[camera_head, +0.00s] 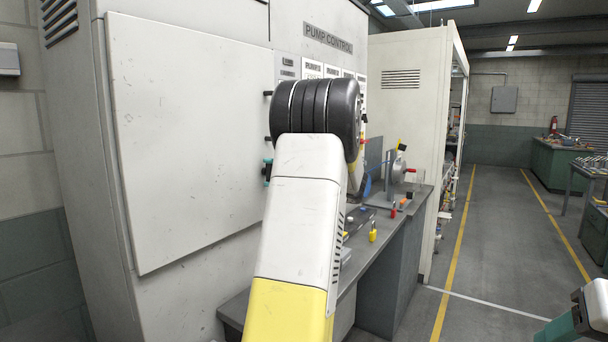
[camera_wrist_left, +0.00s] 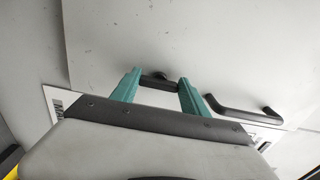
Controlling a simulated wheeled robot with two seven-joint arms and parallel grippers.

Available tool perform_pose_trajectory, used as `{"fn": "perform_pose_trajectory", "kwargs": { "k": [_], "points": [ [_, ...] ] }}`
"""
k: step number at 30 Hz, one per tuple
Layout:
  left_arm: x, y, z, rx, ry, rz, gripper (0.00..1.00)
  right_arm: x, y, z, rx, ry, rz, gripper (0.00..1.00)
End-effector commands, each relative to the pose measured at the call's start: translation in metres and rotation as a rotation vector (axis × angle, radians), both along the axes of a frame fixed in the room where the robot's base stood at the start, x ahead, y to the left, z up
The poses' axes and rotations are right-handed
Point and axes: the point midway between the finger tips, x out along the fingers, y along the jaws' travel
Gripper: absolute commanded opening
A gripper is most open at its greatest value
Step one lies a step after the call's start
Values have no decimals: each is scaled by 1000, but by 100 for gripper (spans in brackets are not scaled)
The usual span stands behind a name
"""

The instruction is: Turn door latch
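The large pale door panel (camera_head: 190,140) of the cabinet looks closed in the head view. In the left wrist view a small black latch (camera_wrist_left: 158,82) sits on the pale surface. The teal fingers of my left gripper (camera_wrist_left: 160,75) are apart, one on each side of this latch. I cannot tell whether they touch it. In the head view my left arm hides most of this gripper; only a bit of teal (camera_head: 267,171) shows at the door's right edge. My right gripper (camera_head: 560,330) is partly cut off at the bottom right, and its fingertips are not clear.
A black bar handle (camera_wrist_left: 240,110) is right of the fingers in the left wrist view. The aisle floor (camera_head: 495,240) is clear.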

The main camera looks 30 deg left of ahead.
Motion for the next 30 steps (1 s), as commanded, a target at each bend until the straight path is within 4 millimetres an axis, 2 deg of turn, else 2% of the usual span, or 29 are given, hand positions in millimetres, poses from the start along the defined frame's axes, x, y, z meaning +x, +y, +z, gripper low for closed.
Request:
{"fn": "perform_pose_trajectory", "kwargs": {
  "k": [1, 3, 16, 30],
  "points": [
    [0, 0, 0, 0, 11, 0, 62, 0, 0, 0, 0, 0, 0, 58],
    [0, 0, 0, 0, 13, 0, 76, 0, 0, 0, 0, 0, 0, 58],
    [0, -2, 0, 0, 16, 0, 76, 0, 0, 0, 0, 0, 0, 58],
    [-1, -19, 0, 1, 16, -1, 76, 0, 0, 0, 0, 0, 0, 58]
  ]
}}
